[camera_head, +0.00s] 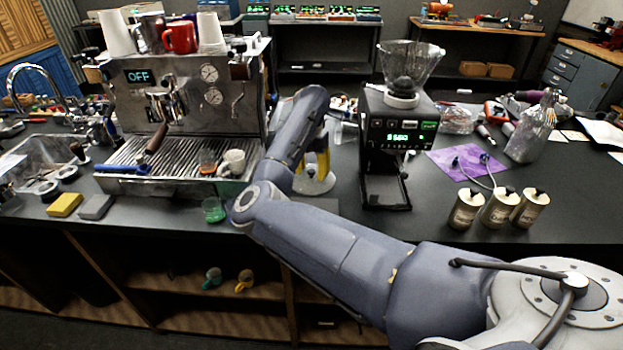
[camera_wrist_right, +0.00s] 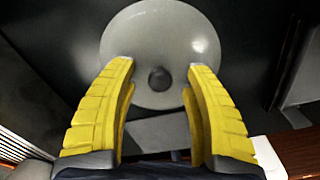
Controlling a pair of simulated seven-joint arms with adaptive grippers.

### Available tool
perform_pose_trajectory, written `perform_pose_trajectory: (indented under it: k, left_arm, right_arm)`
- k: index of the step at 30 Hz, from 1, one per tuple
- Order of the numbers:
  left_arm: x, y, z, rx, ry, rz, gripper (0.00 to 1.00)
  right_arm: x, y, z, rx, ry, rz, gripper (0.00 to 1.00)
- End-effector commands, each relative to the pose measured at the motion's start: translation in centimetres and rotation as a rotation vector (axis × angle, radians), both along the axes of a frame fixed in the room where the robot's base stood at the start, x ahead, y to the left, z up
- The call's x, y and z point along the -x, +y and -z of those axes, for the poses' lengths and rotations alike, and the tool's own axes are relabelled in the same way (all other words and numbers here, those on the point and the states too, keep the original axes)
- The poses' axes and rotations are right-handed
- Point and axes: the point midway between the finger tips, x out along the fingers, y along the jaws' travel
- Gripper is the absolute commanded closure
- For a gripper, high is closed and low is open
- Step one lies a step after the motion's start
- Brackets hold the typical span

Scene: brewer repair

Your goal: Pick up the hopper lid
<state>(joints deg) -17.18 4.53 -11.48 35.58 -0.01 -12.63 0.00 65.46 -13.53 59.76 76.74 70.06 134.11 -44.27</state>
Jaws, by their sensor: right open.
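The hopper lid is a pale grey round disc with a dark knob in its middle. It lies on the dark counter between the espresso machine and the grinder in the head view (camera_head: 316,188), partly hidden by my right gripper. It also shows in the right wrist view (camera_wrist_right: 160,35). My right gripper (camera_head: 318,172) points down over the lid, its yellow fingers open. In the right wrist view, the fingertips of the right gripper (camera_wrist_right: 161,70) stand either side of the knob with gaps, and nothing is between them but the view of the knob. My left gripper is out of view.
The grinder (camera_head: 385,135) with its clear, open-topped hopper (camera_head: 408,65) stands right of the lid. The espresso machine (camera_head: 185,100) stands left. Several canisters (camera_head: 500,208), a purple cloth (camera_head: 465,163) and a glass bottle (camera_head: 532,130) are farther right.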

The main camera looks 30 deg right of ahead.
Motion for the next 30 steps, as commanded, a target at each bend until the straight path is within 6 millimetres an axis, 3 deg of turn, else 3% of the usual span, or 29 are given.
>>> perform_pose_trajectory:
  k: [11, 24, 30]
  left_arm:
    - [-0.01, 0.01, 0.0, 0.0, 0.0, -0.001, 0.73]
    - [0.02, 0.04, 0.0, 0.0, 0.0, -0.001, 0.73]
    - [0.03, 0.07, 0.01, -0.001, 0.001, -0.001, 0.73]
  right_arm:
    - [-0.02, -0.01, 0.5, -0.001, -0.001, 0.0, 0.48]
    - [-0.01, -0.02, 0.48, -0.001, -0.001, 0.0, 1.0]
    - [-0.01, -0.02, 0.48, -0.001, -0.001, 0.0, 1.0]
